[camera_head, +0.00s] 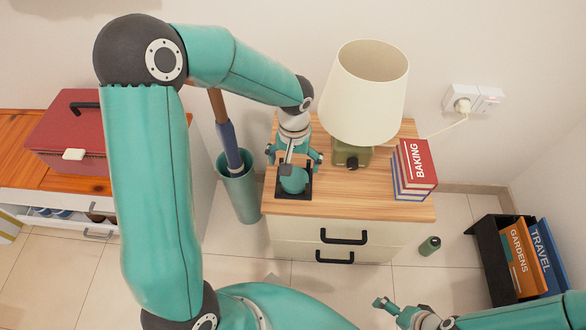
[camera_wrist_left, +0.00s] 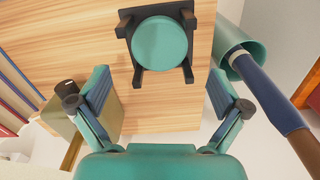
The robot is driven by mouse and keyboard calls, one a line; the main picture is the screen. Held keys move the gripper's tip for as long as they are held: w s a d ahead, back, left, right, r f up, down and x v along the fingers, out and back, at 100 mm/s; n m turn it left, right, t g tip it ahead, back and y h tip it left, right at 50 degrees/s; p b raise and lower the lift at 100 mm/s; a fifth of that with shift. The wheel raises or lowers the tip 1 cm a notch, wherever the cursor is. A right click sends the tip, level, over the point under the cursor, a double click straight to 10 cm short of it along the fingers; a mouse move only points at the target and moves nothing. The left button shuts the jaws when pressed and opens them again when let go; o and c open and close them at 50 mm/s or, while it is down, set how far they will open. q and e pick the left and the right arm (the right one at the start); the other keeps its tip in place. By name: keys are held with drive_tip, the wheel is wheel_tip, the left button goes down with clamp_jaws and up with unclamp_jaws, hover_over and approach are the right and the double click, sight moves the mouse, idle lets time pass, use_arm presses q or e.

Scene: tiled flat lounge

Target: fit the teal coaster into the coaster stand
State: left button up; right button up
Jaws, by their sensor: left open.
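The round teal coaster (camera_wrist_left: 159,43) lies over the black coaster stand (camera_wrist_left: 137,74), among its corner posts, in the left wrist view. I cannot tell whether it is fully seated. In the head view the coaster (camera_head: 293,181) and stand (camera_head: 306,192) are at the left front of the wooden cabinet top. My left gripper (camera_head: 297,158) is above and behind them, partly covering them. In the left wrist view its fingers (camera_wrist_left: 158,96) are spread wide, empty and apart from the coaster. My right gripper (camera_head: 384,312) is low at the bottom edge, away from the cabinet; its jaws are unclear.
A cream lamp (camera_head: 366,95) and a stack of books (camera_head: 415,168) stand on the cabinet top (camera_head: 350,198) to the right. A teal bin (camera_head: 239,190) with a blue-and-brown pole stands left of the cabinet. A green bottle (camera_head: 429,246) and a black book holder (camera_head: 490,255) are on the floor.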

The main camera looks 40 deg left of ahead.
sight(293, 178)
use_arm(q)
wheel_tip(293, 178, up, 6)
drive_tip(key=shift+f+p, duration=0.25)
drive_tip(key=shift+p, duration=0.25)
